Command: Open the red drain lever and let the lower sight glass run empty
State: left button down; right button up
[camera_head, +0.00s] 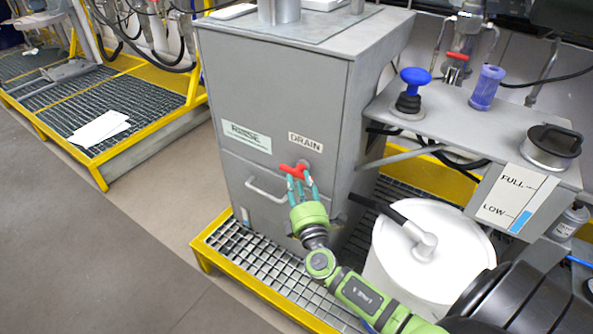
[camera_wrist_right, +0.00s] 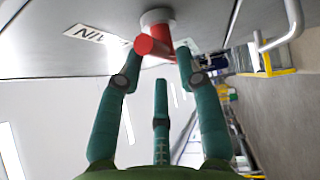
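The red drain lever (camera_head: 293,168) sits on the front of the grey cabinet (camera_head: 275,90), just below the DRAIN label (camera_head: 305,143). It lies roughly crosswise. My right gripper (camera_head: 299,178), green with three teal fingers, is at the lever. In the right wrist view the red lever (camera_wrist_right: 155,42) lies between the tips of two spread fingers, and the third finger (camera_wrist_right: 160,110) stands apart below it. Contact is unclear. A FULL/LOW gauge (camera_head: 515,195) shows blue near LOW. A small narrow strip (camera_head: 245,215) low on the cabinet may be a sight glass; its level is too small to read. My left gripper is out of view.
A bent handle (camera_head: 265,190) sticks out left of my right gripper. A white lidded drum (camera_head: 430,250) stands close to its right. The yellow-edged grating (camera_head: 240,255) lies below.

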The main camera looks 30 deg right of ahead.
aim_at(297, 174)
jog(key=shift+x, duration=2.15)
grip_shut()
jog(key=shift+p, duration=0.35)
